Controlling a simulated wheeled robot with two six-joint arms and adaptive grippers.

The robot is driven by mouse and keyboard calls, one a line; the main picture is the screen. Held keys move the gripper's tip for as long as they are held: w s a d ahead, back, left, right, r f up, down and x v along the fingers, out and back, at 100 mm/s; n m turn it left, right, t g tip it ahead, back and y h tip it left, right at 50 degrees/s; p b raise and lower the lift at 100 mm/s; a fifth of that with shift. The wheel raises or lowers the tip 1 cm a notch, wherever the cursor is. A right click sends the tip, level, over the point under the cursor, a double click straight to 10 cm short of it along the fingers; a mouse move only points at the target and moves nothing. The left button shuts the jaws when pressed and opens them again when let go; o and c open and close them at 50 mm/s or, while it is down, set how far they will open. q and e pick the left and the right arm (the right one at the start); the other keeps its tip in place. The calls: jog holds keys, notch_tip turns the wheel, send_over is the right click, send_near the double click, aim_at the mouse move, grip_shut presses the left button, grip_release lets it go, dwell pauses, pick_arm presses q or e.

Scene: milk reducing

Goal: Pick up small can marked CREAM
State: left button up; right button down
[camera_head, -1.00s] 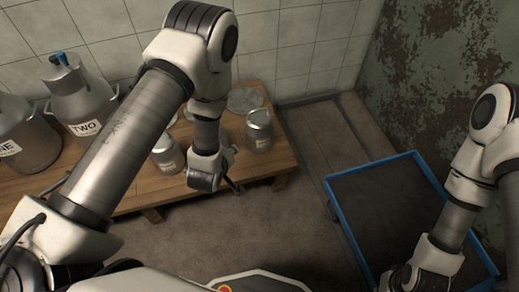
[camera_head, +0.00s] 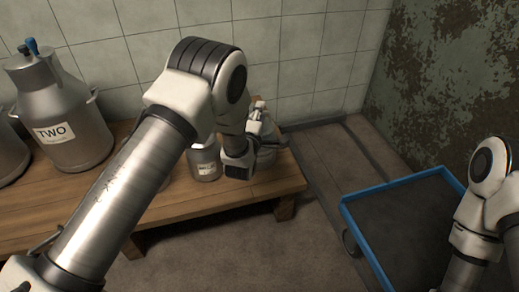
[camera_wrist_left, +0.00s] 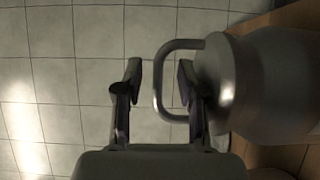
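Two small metal cans stand on the wooden bench in the head view. In the left wrist view my left gripper (camera_wrist_left: 159,82) is open. A metal can (camera_wrist_left: 275,85) is at the right, and its looped handle (camera_wrist_left: 159,85) reaches between the fingers. The fingers are not closed on it. My right gripper is outside the head view; only its arm shows.
A large can labelled TWO (camera_head: 65,125) and part of another large can (camera_head: 10,155) stand at the left on the wooden bench (camera_head: 235,200). A blue-rimmed cart (camera_head: 400,184) is at the right. Tiled wall is behind the bench; open floor lies in front.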

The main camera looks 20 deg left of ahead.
pick_arm(q)
jog(key=shift+r, duration=0.1)
grip_shut()
jog(key=shift+r, duration=0.25)
